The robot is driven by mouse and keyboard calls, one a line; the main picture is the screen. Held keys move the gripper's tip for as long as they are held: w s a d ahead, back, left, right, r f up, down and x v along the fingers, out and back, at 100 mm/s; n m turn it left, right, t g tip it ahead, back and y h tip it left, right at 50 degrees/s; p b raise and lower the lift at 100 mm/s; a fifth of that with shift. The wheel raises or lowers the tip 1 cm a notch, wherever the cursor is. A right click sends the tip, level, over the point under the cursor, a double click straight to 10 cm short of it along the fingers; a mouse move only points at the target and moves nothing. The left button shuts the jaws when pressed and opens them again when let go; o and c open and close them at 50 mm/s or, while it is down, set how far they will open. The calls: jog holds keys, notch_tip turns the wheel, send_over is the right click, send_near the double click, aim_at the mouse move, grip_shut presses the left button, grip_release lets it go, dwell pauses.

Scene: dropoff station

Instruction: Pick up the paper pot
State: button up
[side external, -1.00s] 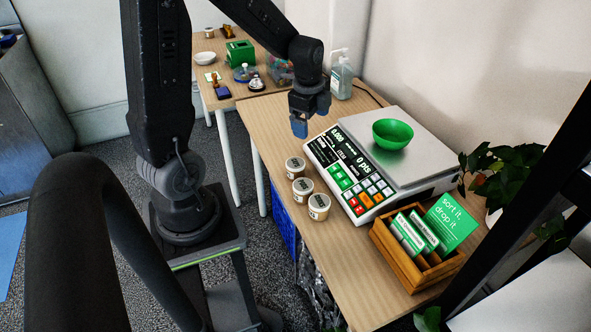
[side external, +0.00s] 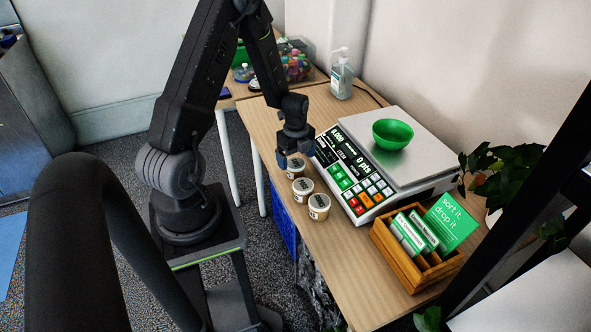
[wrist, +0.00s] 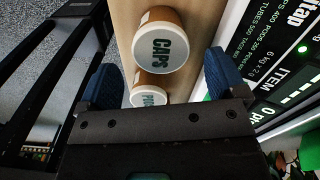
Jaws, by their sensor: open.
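Three small tan pots with white lids and dark lettering stand in a row on the wooden table, the near one (side external: 319,206), the middle one (side external: 302,187) and the far one (side external: 296,170). I cannot tell which is the paper pot. In the wrist view one lid reads "CAPS" (wrist: 162,48), another starts with "PO" (wrist: 148,97), and a third lid (wrist: 150,176) is mostly hidden by my gripper. My gripper (side external: 295,158) is open and empty, pointing down above the far pot and partly covering it. Its blue fingers (wrist: 163,80) are apart in the wrist view.
A scale (side external: 413,176) with a green bowl (side external: 392,133) stands close right of the pots. A wooden card box (side external: 408,266) is at the near right. A pump bottle (side external: 341,77) stands behind. The table's left edge is close to the pots, with a blue crate (side external: 283,222) below.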

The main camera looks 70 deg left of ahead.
aim_at(296, 163)
jog(key=shift+a+f, duration=0.1)
jog(key=shift+f, duration=2.55)
jog(key=shift+c, duration=0.4)
jog(key=c, duration=0.9)
